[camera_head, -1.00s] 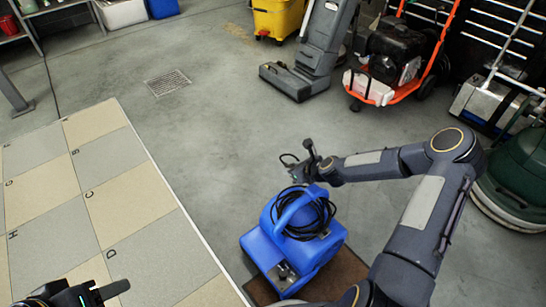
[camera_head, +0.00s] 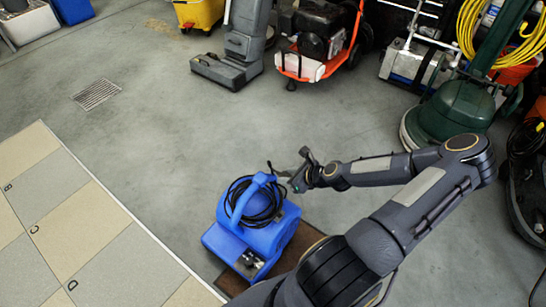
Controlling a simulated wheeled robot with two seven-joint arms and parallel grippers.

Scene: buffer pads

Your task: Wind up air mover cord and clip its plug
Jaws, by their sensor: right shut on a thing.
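The blue air mover (camera_head: 240,243) stands on a brown mat (camera_head: 231,283) at the lower middle. Its black cord (camera_head: 262,217) lies in several loops around the blue handle on top. My right gripper (camera_head: 283,174) is just above and right of the coil, shut on the cord's free end. The plug is too small to make out, and I cannot tell where the clip is. My left gripper is out of view.
A tiled platform (camera_head: 60,245) with lettered squares lies at the left. A green floor machine (camera_head: 455,108), an orange-framed machine (camera_head: 318,45), a grey upright cleaner (camera_head: 240,45) and a yellow bucket (camera_head: 198,12) stand behind. The concrete floor (camera_head: 170,120) between is clear.

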